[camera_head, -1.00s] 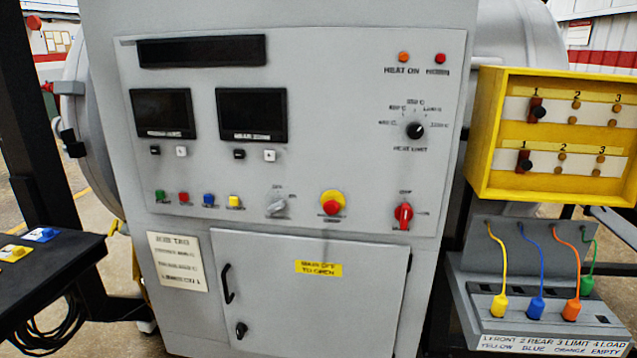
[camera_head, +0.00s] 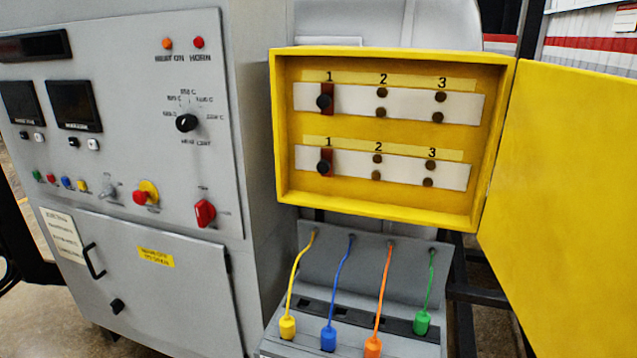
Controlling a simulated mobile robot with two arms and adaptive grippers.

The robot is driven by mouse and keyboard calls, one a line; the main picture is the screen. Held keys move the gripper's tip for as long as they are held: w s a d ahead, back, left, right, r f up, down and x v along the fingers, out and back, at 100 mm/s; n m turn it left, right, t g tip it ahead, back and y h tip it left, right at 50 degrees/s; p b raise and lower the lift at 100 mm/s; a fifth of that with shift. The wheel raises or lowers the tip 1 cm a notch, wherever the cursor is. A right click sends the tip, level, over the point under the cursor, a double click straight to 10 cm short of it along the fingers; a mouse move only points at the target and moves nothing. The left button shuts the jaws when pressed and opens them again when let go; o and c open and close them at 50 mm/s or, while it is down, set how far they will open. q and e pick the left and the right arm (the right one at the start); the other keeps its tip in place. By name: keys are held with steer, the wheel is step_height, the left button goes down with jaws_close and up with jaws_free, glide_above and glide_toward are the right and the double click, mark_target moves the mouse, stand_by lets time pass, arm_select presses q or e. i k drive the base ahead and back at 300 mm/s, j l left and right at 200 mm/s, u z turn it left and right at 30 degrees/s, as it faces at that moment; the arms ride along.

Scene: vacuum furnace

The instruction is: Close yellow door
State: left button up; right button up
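The yellow door (camera_head: 565,190) stands wide open, swung out to the right of the yellow box (camera_head: 390,210). It is hinged on the box's right edge, and its right part runs out of the picture. The box's inside shows two white strips with positions marked 1, 2 and 3. A dark red link with a black knob (camera_head: 325,101) sits at position 1 of the upper strip, and another such link (camera_head: 324,167) sits at position 1 of the lower strip. Neither of my grippers is in view.
The grey control cabinet (camera_head: 190,280) stands left of the box, its lower door shut. Below the box, a grey sloped panel (camera_head: 350,270) carries yellow, blue, orange and green cables. A dark frame stands behind the yellow door. The space before the box looks free.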

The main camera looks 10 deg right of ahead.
mark_target(557, 232)
steer(key=k+l, duration=0.1)
steer(key=l, duration=1.15)
steer(key=k+l, duration=0.15)
steer(key=l, duration=0.45)
